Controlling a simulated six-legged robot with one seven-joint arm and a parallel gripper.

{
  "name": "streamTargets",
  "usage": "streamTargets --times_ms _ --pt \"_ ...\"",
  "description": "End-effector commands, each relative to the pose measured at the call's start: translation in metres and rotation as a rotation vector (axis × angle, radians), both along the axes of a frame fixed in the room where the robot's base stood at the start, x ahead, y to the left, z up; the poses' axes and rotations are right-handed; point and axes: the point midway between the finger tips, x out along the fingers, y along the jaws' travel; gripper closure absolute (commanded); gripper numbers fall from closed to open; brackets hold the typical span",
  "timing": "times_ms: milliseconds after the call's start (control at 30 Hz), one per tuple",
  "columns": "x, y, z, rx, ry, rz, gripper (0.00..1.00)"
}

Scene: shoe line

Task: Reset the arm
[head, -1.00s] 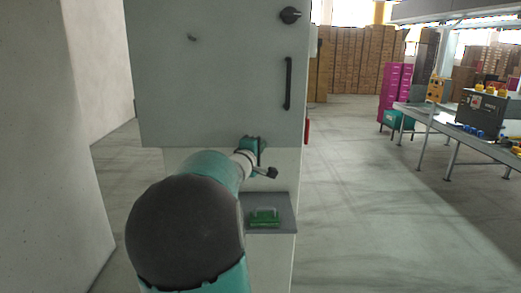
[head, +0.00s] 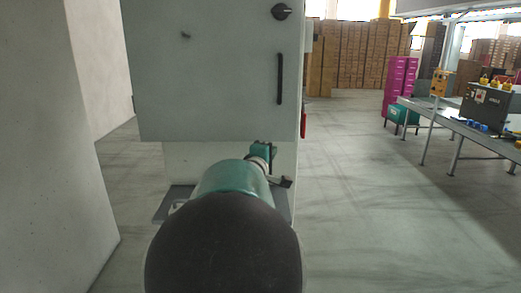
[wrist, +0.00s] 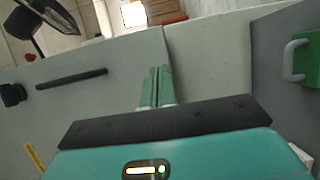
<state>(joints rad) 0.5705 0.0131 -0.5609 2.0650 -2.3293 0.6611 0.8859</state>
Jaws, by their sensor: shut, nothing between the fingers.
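My arm reaches forward from the bottom of the head view toward a grey cabinet (head: 210,80). My gripper shows small near the cabinet's lower part in the head view, partly hidden by my own arm. In the wrist view my gripper (wrist: 155,82) has its two green fingers side by side, shut and empty. The fingers point toward the cabinet's pale front, and I cannot tell the gap to it.
The cabinet has a black bar handle (head: 279,78) and a knob (head: 281,12). A grey shelf (head: 173,205) juts out below. A green block with a grey handle (wrist: 305,60) lies right of my gripper. A pale wall stands left; open floor (head: 355,200) and a workbench (head: 450,125) lie right.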

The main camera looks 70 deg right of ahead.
Motion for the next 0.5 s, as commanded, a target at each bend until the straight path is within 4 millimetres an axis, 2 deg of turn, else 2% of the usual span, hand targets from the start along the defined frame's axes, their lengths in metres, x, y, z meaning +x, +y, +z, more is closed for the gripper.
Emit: streamTargets --times_ms 33,167,500 --pt "-0.009 0.004 0.002 -0.001 -0.004 -0.001 1.00" --pt "-0.020 0.009 0.002 -0.002 -0.004 -0.001 1.00" --pt "-0.025 0.013 0.002 -0.002 -0.004 0.000 1.00"
